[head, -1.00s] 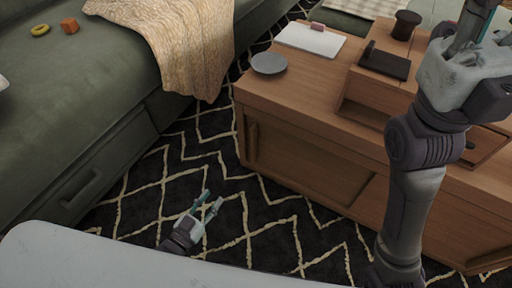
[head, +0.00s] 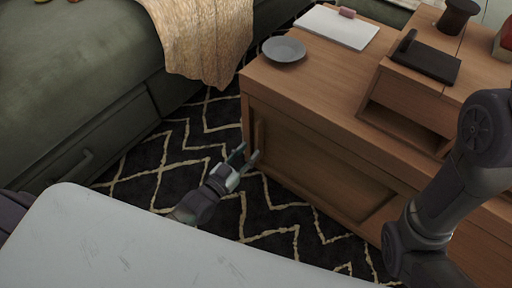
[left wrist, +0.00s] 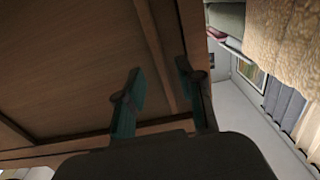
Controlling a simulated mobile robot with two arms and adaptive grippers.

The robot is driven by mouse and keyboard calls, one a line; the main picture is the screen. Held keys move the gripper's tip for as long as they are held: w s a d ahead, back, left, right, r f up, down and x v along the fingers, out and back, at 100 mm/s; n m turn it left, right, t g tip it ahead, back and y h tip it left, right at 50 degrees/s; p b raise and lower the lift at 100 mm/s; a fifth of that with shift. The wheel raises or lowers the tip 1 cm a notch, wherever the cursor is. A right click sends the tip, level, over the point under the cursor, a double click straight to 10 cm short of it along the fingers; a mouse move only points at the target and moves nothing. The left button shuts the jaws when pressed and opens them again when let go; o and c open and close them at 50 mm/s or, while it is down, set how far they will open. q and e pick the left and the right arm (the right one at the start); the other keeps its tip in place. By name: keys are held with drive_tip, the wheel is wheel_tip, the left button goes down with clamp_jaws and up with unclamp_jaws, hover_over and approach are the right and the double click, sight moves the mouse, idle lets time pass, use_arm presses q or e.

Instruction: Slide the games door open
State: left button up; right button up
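The wooden cabinet (head: 290,92) has a sliding door panel (head: 322,178) on its front, with an upright handle strip (head: 259,132) near the left end. I take this panel for the games door; no label shows. It sits at the left of the front. My left gripper (head: 246,156) is open and empty, low in front of the handle end. In the left wrist view, its two fingers (left wrist: 160,78) are spread, with an upright wooden strip (left wrist: 156,48) behind the gap; contact cannot be told. My right gripper is out of view; only its arm shows at the right.
A grey plate (head: 284,50), a white board (head: 336,27) and a dark tray (head: 424,62) rest on the cabinet. The green sofa (head: 60,90) with a beige blanket (head: 205,40) stands left. Patterned rug (head: 165,160) lies open between them.

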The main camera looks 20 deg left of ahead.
sight(256, 144)
use_arm(q)
drive_tip(key=shift+b+x, duration=0.75)
drive_tip(key=shift+x, duration=1.4)
drive_tip(key=shift+c, duration=0.3)
clamp_jaws()
